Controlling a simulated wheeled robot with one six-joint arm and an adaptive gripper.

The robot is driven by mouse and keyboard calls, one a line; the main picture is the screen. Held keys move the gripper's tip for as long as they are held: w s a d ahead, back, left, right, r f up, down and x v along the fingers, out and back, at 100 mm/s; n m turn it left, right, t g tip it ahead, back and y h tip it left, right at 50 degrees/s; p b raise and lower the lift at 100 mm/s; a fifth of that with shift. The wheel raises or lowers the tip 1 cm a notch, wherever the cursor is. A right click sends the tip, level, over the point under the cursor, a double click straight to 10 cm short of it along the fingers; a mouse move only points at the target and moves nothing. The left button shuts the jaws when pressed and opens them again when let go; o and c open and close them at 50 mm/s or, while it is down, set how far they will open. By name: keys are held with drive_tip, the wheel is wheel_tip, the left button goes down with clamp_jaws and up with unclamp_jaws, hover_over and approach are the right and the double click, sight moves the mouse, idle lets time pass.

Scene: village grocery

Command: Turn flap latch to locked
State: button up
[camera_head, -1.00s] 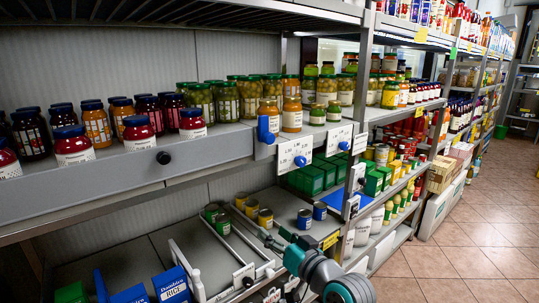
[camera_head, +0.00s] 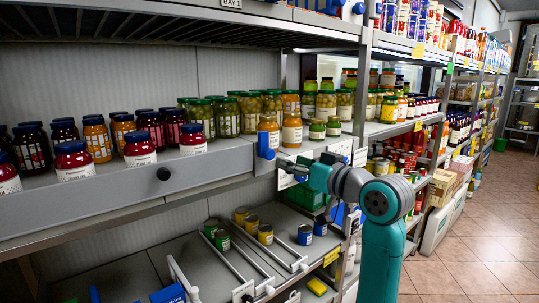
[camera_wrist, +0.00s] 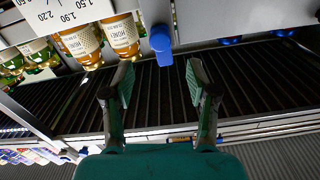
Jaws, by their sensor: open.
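The flap latch, a blue handle (camera_head: 265,145), stands upright at the right end of the long grey flap (camera_head: 100,196) on the jar shelf's front edge. It also shows in the wrist view (camera_wrist: 161,43), near the top centre. There my gripper (camera_wrist: 161,80) is open, with its two fingers apart and nothing between them. The latch lies beyond the fingertips, roughly in line with the gap. In the head view my gripper (camera_head: 304,173) is to the right of and a little below the latch, its fingers hard to make out.
Honey jars (camera_wrist: 122,36) stand close to the latch on the shelf. A white price card (camera_wrist: 68,14) is beside it. A round black knob (camera_head: 163,174) is on the flap. Tins (camera_head: 265,234) stand on the lower shelf. The tiled aisle (camera_head: 470,250) at right is clear.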

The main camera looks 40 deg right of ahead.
sight(271, 155)
drive_tip(key=w, duration=0.9)
drive_tip(key=shift+w, duration=0.15)
clamp_jaws()
